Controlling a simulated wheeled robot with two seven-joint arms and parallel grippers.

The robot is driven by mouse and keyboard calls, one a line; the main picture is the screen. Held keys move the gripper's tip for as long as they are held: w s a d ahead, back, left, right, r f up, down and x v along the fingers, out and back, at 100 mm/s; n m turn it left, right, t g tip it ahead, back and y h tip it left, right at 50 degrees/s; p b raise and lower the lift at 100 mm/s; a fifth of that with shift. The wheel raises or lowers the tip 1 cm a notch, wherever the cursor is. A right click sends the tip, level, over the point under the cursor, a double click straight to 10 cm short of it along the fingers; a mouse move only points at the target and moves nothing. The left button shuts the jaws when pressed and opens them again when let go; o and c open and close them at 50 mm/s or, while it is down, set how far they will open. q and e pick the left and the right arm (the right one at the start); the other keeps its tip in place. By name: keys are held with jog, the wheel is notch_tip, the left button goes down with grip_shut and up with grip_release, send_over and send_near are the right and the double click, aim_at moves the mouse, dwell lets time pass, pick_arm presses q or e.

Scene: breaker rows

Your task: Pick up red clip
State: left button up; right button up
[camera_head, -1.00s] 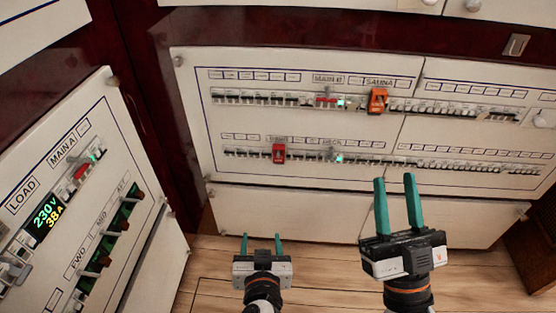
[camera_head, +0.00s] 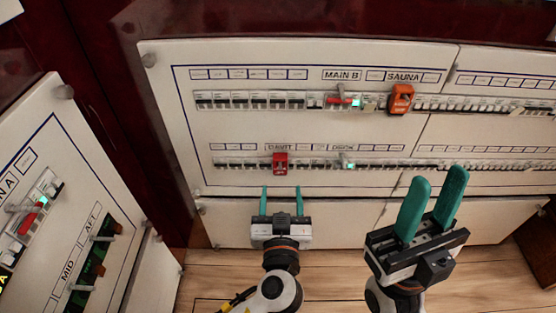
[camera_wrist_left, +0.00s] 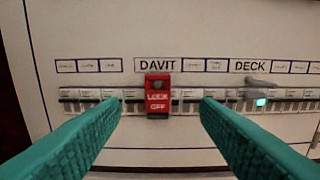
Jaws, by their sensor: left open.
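The red clip (camera_head: 280,163) sits on the lower breaker row under the DAVIT label. In the left wrist view the red clip (camera_wrist_left: 158,96) reads LOCK OFF and lies between my two teal fingers, farther off than their tips. My left gripper (camera_head: 282,200) is open and empty, just below the clip in the head view; its fingers also show in the left wrist view (camera_wrist_left: 160,110). My right gripper (camera_head: 434,188) has its teal fingers apart and empty, to the right in front of the lower panel.
An orange clip (camera_head: 401,99) sits on the upper row under SAUNA. A breaker with a grey lever and green light (camera_wrist_left: 259,92) is right of the red clip, under DECK. A side panel (camera_head: 70,200) with switches stands at the left. The wooden floor (camera_head: 330,275) is clear.

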aim_at(280, 163)
pick_arm(q)
jog(key=shift+w+a+r+b, duration=0.1)
jog(key=shift+w+b, duration=0.1)
jog(key=shift+w, duration=1.25)
jog(key=shift+w+r+b, duration=0.15)
jog(key=shift+w+b, duration=0.05)
jog(key=shift+w, duration=1.25)
jog(key=shift+w+a+r+b, duration=0.1)
jog(key=shift+w+b, duration=0.1)
jog(key=shift+w, duration=1.25)
jog(key=shift+c, duration=0.2)
jog(key=c, duration=1)
